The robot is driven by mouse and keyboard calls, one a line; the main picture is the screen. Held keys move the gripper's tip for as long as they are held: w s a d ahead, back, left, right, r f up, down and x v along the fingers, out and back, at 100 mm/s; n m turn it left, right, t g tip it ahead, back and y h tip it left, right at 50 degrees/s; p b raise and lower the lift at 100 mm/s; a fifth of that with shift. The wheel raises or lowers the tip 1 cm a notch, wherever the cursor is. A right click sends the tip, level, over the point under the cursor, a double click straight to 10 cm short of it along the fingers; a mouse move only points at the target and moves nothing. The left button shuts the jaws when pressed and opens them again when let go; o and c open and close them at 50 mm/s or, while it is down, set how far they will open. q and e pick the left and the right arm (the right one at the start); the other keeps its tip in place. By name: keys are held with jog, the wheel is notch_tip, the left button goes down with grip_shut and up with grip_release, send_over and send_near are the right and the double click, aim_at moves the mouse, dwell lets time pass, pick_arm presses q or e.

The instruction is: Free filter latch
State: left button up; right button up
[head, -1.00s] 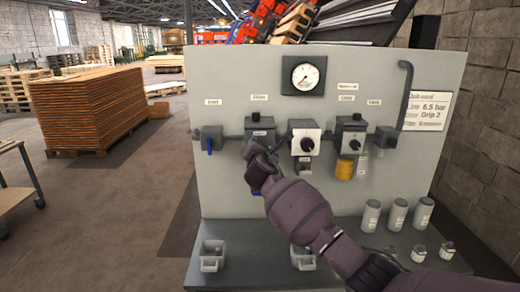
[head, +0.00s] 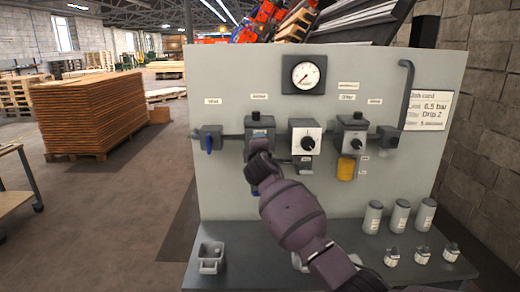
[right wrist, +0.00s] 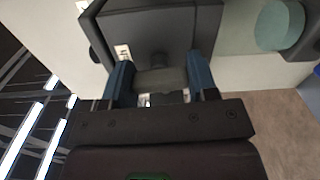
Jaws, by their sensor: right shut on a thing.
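My right gripper (right wrist: 160,76) has its blue fingers on either side of a grey rounded piece (right wrist: 160,82) and is shut on it. The piece sits against a dark block (right wrist: 160,32). In the head view my right arm reaches to just below the dark grey unit (head: 259,125) second from the left on the panel. The arm hides the unit's underside, so I cannot tell the latch itself apart. My left gripper is out of both views.
The panel (head: 225,190) also carries a gauge (head: 305,75), a white-faced unit (head: 304,135) and a unit with a yellow bowl (head: 346,168). Grey canisters (head: 374,217) and small pots stand on the ledge at right. A small grey tray (head: 211,257) is at left.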

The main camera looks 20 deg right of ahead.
jog(key=shift+f+m, duration=0.1)
jog(key=shift+m, duration=0.5)
jog(key=o, duration=0.9)
jog(key=shift+o, duration=0.2)
jog(key=v, duration=1)
jog(key=shift+s, duration=0.4)
